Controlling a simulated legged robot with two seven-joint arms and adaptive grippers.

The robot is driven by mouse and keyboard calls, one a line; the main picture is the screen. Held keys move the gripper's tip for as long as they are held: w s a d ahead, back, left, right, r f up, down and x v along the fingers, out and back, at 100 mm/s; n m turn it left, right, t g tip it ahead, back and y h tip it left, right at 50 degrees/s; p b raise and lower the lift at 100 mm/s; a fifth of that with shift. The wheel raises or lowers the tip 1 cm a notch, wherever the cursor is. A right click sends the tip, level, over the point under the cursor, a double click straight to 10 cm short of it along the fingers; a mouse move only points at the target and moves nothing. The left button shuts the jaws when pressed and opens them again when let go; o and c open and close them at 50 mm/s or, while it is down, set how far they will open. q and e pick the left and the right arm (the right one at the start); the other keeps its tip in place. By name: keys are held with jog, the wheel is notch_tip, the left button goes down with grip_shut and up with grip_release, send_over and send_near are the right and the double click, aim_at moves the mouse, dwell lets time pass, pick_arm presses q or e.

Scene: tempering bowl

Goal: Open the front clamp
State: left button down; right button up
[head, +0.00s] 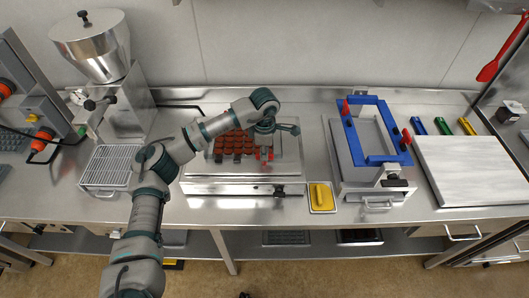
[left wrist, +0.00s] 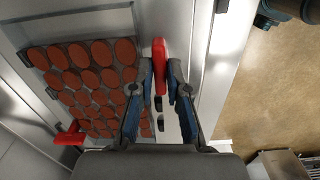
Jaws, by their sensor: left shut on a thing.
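My left gripper (head: 265,151) is over the front edge of a metal plate holding brown-red discs (head: 232,144). In the left wrist view its two fingers (left wrist: 160,85) are closed on a red clamp handle (left wrist: 159,55), one finger on each side. Dark clamp parts (left wrist: 159,122) show between the fingers. In the head view a little of the red handle (head: 265,166) shows under the gripper. A second red clamp handle (left wrist: 72,134) lies at the other side of the discs in the left wrist view. My right gripper is in neither view.
A yellow block in a small tray (head: 321,197) is right of the plate. Farther right stand a blue frame (head: 375,159) with red handles and a pale slab (head: 470,165). A metal hopper machine (head: 105,70) and a wire rack (head: 108,165) are left.

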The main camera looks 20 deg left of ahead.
pick_arm(q)
jog(key=shift+s+f, duration=0.15)
jog(key=shift+f, duration=0.25)
jog(key=c, duration=1.2)
grip_release()
jog(key=shift+w, duration=0.2)
jog(key=shift+r, duration=0.25)
notch_tip(320, 180, up, 12)
jog(key=shift+f, duration=0.15)
jog(key=shift+f, duration=0.1)
